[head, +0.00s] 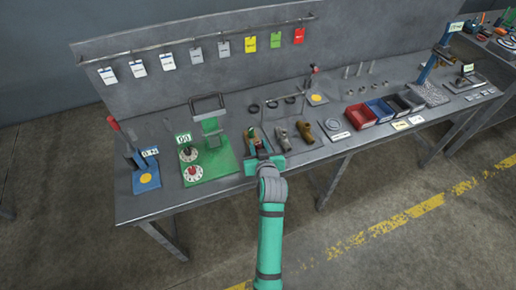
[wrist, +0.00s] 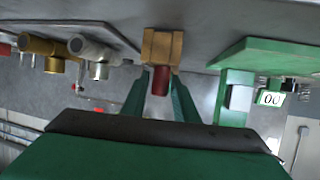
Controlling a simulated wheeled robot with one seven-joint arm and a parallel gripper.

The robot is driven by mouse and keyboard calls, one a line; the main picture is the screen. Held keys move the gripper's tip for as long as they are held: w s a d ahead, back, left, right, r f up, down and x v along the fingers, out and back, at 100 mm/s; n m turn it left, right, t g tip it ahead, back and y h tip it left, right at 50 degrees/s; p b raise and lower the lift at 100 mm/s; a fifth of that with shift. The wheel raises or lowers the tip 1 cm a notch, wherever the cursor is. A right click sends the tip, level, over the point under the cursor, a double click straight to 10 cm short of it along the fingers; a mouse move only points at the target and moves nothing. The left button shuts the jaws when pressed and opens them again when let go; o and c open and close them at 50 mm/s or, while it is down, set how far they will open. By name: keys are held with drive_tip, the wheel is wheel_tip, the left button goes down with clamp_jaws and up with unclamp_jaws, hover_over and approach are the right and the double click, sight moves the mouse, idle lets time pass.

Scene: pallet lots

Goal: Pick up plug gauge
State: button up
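A dark red cylinder (wrist: 160,82), which may be the plug gauge's handle, sticks out of a brass-coloured block-shaped fitting (wrist: 162,47) in the wrist view. My gripper (wrist: 160,98) has its two green fingers on either side of the red cylinder, and narrow gaps seem to show between them. It looks open. In the head view my gripper (head: 264,160) is at the bench's front edge, just in front of the brass fitting (head: 254,136). The gripper partly hides the red piece there.
Grey and brass fittings (head: 305,132) stand right of my gripper. A green stand (head: 212,162) with dials is close on the left. A blue-based press (head: 146,180) is farther left. Red, blue and dark bins (head: 361,117) stand right on the grey bench (head: 330,152).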

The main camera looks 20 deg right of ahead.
clamp_jaws()
